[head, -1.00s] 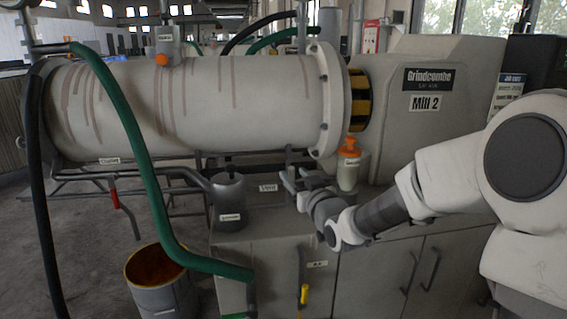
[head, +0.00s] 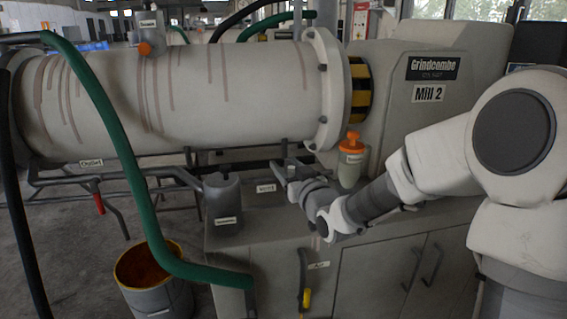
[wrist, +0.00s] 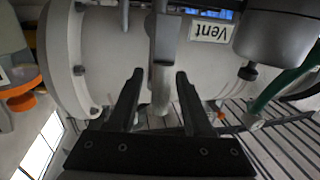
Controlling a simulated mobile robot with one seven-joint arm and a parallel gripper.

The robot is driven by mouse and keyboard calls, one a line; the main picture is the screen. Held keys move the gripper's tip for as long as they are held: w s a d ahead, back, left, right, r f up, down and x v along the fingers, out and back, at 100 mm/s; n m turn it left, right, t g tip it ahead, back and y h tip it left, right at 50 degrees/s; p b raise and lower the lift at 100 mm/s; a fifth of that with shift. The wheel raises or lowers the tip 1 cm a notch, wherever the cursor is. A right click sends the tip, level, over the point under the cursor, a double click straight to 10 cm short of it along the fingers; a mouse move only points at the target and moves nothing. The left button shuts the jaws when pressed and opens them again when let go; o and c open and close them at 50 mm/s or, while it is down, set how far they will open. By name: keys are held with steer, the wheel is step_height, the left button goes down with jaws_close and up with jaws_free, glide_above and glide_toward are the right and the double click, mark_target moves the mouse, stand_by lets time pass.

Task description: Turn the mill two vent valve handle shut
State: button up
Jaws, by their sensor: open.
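The mill two vent valve handle (wrist: 163,50) is a grey bar in the wrist view, beside the white "Vent" label (wrist: 209,31). My gripper (wrist: 158,75) is open, with one dark finger on each side of the bar's end. I see gaps between the fingers and the bar, so the bar is not clamped. In the head view my gripper (head: 281,170) is under the flange end of the mill drum, above and right of the "Vent" label (head: 265,188). The handle is small and hard to separate from my gripper there. The housing (head: 428,94) reads "Mill 2".
An orange-capped bottle (head: 350,160) stands close right of my gripper. A grey canister (head: 224,205) stands to the left. A green hose (head: 125,160) crosses the left side. A red handle (head: 99,203) and a yellow handle (head: 306,298) hang lower. A bucket (head: 160,290) stands on the floor.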

stand_by(0.3)
jaws_close()
steer(key=shift+r, duration=0.1)
stand_by(1.2)
